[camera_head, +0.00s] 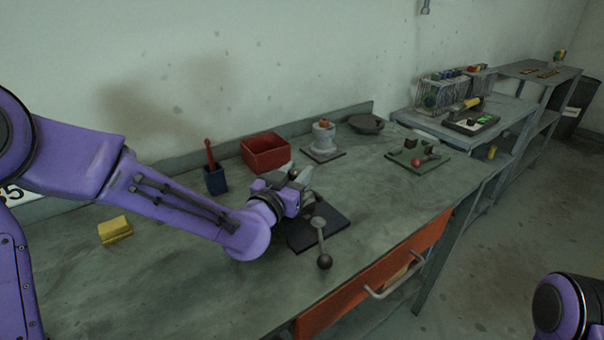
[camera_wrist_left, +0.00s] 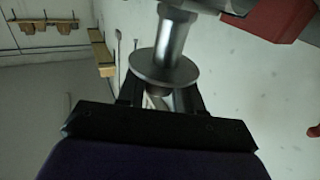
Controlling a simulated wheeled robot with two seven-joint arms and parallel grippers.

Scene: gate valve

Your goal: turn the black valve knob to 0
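The valve stands on a dark base plate (camera_head: 332,222) on the workbench. A metal lever (camera_head: 319,233) ends in a round black knob (camera_head: 324,262) that hangs toward the bench's front edge. My left gripper (camera_head: 303,184) is at the valve's upper part, behind the lever and apart from the black knob. The arm and gripper hide much of the valve. In the left wrist view, a grey metal shaft with a round disc (camera_wrist_left: 165,66) stands between my dark fingers. The disc covers the fingertips, so contact is unclear. My right gripper is out of view.
A yellow block (camera_head: 115,229), a dark blue cup (camera_head: 215,180), a red bin (camera_head: 266,153) and a grey fixture (camera_head: 323,140) stand on the bench. A green plate with a red ball (camera_head: 416,162) lies to the right. A red drawer (camera_head: 375,285) with a handle is at the front.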

